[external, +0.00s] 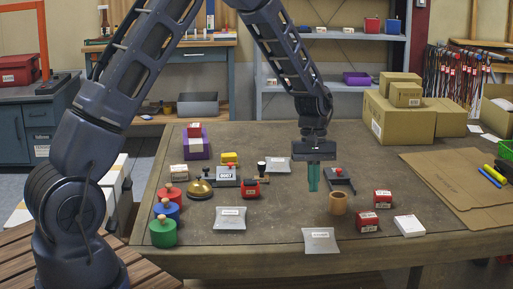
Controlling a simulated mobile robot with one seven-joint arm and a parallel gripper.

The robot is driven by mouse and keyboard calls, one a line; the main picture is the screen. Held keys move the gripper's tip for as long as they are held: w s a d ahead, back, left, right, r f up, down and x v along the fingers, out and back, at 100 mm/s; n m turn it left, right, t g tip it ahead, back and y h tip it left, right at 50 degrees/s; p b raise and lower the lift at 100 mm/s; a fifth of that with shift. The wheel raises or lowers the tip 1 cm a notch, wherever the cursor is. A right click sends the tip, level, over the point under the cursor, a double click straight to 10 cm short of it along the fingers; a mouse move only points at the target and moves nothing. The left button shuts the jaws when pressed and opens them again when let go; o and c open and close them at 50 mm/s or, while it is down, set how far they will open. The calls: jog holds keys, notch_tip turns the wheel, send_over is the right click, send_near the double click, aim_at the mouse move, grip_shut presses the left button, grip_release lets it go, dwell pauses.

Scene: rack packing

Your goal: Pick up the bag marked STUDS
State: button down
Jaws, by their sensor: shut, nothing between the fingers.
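Three flat grey bags with white labels lie on the workbench (290,205): a back bag (287,168), a front-left bag (228,223) and a front-right bag (318,247) near the front edge. Their print is too small to read, so I cannot tell which is marked STUDS. My gripper (313,188) points down over the bench, its teal fingers shut and empty. In the picture it is right of the back bag and above the front-right bag, apart from all three.
A tan cup (338,204) and a dark tool (340,179) are close to my gripper. Red labelled boxes (367,222) and a white box (409,226) stand to the right. Red, blue and green knobbed weights (163,234) and a brass bell (200,189) are left. Cartons (400,120) fill the back right.

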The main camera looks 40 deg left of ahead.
jog(key=shift+v, duration=0.95)
jog(key=c, duration=1.6)
grip_release()
jog(key=shift+r, duration=0.65)
jog(key=shift+o, duration=1.4)
jog(key=v, duration=0.4)
jog(key=shift+s+d+r, duration=0.25)
jog(key=shift+d+r, duration=0.05)
jog(key=shift+r, duration=0.2)
jog(key=s+d+f+m+y, duration=0.35)
jog(key=s+y, duration=0.25)
jog(key=s, duration=0.2)
jog(key=s+d+f+m+y, duration=0.2)
jog(key=s+d+m+y, duration=0.25)
jog(key=s+y, duration=0.2)
jog(key=s+d+r+m+t+y, duration=0.1)
jog(key=s+d+r+m+t, duration=0.15)
jog(key=d+m+t, duration=0.35)
jog(key=s+d+r+m+t+y, duration=0.1)
jog(key=s+d+r+m+t, duration=0.2)
jog(key=d+t, duration=0.45)
jog(key=m+t, duration=0.1)
send_near(324, 250)
jog(key=shift+x, duration=4.6)
